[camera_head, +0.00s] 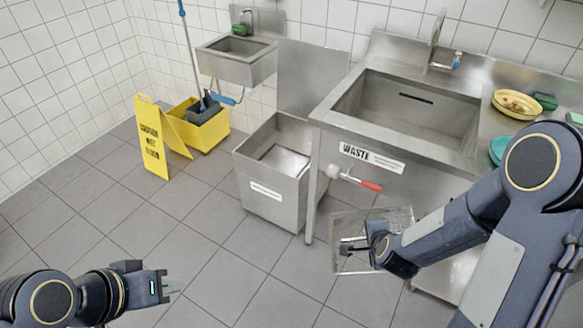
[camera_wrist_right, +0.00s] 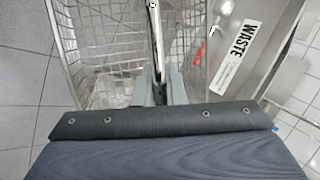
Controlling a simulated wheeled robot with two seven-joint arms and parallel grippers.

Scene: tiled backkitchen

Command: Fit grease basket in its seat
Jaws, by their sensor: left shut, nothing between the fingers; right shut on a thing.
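The grease basket (camera_head: 343,264) is a wire mesh basket hanging in front of the sink unit, to the right of the steel grease trap box. My right gripper (camera_head: 366,247) is shut on the basket's handle. In the right wrist view the basket (camera_wrist_right: 90,50) fills the upper middle, its handle bar between the fingers (camera_wrist_right: 158,88). The open steel box (camera_head: 272,190) stands on the floor left of the sink; something lies inside, and I cannot make out a seat there. My left gripper (camera_head: 168,286) is shut and empty at lower left, apart from everything.
A sink (camera_head: 410,108) with a WASTE label and a red-handled valve (camera_head: 368,185) stands right of the box. A raised steel panel (camera_head: 312,78) is behind the box. A yellow wet-floor sign (camera_head: 152,138) and mop bucket (camera_head: 203,128) stand left. The middle floor is clear.

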